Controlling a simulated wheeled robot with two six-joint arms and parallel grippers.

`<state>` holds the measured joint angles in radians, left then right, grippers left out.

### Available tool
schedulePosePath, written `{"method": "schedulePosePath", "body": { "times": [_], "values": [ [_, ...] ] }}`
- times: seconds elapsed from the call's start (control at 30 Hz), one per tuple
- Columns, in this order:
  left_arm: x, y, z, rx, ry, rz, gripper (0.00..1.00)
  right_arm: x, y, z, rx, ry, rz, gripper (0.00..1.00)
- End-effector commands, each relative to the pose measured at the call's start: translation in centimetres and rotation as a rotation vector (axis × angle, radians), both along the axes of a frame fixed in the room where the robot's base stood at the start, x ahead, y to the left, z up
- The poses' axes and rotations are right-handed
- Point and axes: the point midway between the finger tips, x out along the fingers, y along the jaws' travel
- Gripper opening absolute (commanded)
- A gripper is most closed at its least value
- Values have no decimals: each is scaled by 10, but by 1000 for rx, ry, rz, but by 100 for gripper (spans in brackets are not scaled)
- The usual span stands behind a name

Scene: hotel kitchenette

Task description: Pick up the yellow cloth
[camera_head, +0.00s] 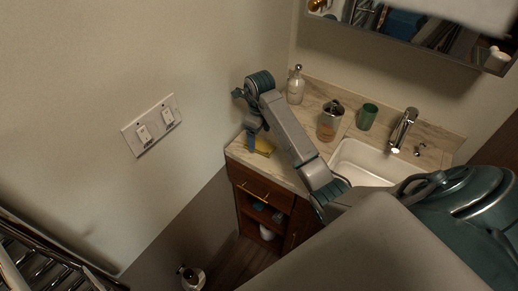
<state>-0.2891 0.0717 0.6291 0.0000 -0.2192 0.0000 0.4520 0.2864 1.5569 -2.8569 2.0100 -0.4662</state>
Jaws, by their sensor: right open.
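The yellow cloth (264,147) lies on the left end of the marble counter (286,172), near its left edge. My right arm reaches in from the right across the counter. My right gripper (252,134) is open, just above and to the left of the cloth, and partly covers its left side. I cannot tell whether its fingertips touch the cloth. My left gripper is not in view.
The sink (362,160) and faucet (403,128) are to the right. A wall with a switch plate (151,125) is left, and a mirror hangs above.

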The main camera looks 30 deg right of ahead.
Motion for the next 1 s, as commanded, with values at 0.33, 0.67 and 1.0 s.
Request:
{"method": "schedulePosePath", "body": {
  "times": [0.33, 0.67, 1.0],
  "values": [
    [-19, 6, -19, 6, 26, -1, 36, -3, 0, -30, 0, 0, 0, 78],
    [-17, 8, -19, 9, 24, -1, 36, -3, 0, -30, 0, 0, 0, 31],
    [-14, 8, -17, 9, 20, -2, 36, -3, 0, -27, 0, -1, 0, 30]
  ]
}}
